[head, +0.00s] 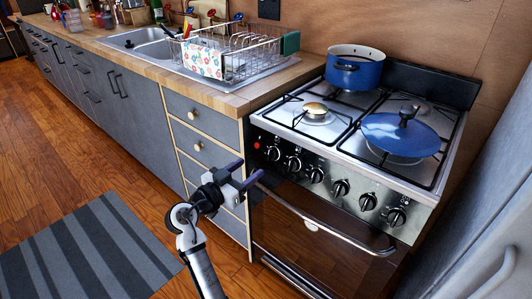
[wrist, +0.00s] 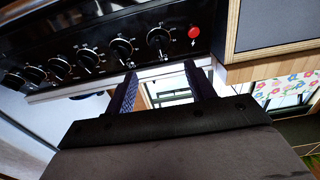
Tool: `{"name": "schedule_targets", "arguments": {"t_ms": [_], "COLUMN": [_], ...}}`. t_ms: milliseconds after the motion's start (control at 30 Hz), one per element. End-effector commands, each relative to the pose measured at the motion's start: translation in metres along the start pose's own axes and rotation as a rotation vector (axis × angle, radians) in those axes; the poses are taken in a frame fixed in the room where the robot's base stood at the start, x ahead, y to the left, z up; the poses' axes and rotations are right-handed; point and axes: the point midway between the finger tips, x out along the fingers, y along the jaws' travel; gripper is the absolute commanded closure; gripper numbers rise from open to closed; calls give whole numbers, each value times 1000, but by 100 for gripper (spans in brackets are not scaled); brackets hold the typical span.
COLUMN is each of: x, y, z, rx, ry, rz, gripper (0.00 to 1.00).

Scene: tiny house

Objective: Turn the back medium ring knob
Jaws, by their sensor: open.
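The stove (head: 330,215) has a row of dark round knobs on its front panel. In the head view they run from the leftmost knob (head: 273,153) beside a red button (head: 257,145) to the rightmost knob (head: 396,217). Labels are too small to tell which knob is for the back medium ring. My gripper (head: 246,173) is open and empty, in front of the panel's left end and a little below the knobs. In the wrist view, which appears upside down, my gripper (wrist: 163,80) has its fingers apart, with a knob (wrist: 158,38) beyond the gap, not touching.
A blue pot (head: 355,72) and a blue lidded pan (head: 400,135) sit on the hob. The oven handle (head: 320,223) runs below the knobs. Grey drawers (head: 205,150) stand left of the stove, and a pale appliance (head: 485,210) is close on the right. The wooden floor (head: 95,165) is open.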

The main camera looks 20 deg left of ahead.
Motion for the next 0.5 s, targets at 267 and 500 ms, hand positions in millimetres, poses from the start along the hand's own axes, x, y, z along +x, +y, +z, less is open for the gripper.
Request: {"name": "schedule_targets", "arguments": {"t_ms": [267, 500], "x": [57, 81], "y": [0, 0], "z": [-2, -1], "rx": [0, -1], "ry": [0, 0], "rz": [1, -1], "gripper": [46, 46]}}
